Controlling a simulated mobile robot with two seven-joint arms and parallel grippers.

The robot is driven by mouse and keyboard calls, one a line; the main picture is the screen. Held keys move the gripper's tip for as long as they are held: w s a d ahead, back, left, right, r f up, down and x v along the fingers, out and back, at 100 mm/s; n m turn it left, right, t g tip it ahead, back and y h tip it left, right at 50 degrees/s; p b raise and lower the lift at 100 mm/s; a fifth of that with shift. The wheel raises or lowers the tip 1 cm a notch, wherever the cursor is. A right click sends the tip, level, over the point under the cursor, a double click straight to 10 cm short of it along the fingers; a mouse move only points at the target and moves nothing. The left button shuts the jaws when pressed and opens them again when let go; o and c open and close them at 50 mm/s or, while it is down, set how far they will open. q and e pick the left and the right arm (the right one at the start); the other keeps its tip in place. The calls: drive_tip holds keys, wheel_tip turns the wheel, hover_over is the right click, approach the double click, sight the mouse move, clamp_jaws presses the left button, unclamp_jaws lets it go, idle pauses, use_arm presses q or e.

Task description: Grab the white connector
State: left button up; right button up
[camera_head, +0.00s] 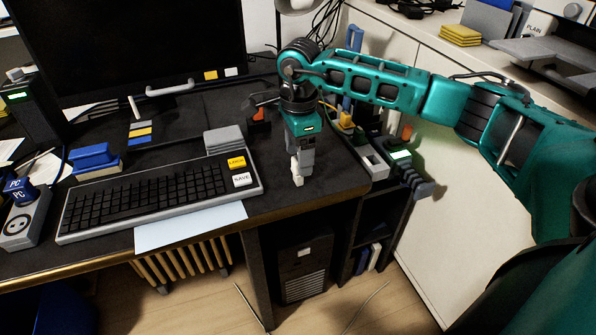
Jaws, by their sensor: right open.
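My right gripper (299,175) points straight down over the right part of the dark desk, its teal and grey body hiding what is behind it. Its jaws are open, though the gap between the fingers is hard to see from here. A small white piece (294,168) shows at the left side of the fingertips, low over the desk. I cannot tell whether it is the white connector or part of a finger, nor whether it touches the desk. My left gripper is not in view.
A keyboard (150,195) lies left of the gripper, with a dark monitor (130,35) behind it. A grey socket strip (372,160) with plugs runs along the desk's right edge. A blue PC plug (20,192) is at far left. Bare desk (275,195) lies around the gripper.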

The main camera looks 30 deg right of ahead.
drive_tip(key=f+b, duration=0.1)
drive_tip(key=f, duration=0.4)
drive_tip(key=shift+w+f, duration=0.2)
drive_tip(key=shift+r, duration=0.1)
drive_tip(key=c, duration=1)
drive_tip(key=shift+c, duration=0.2)
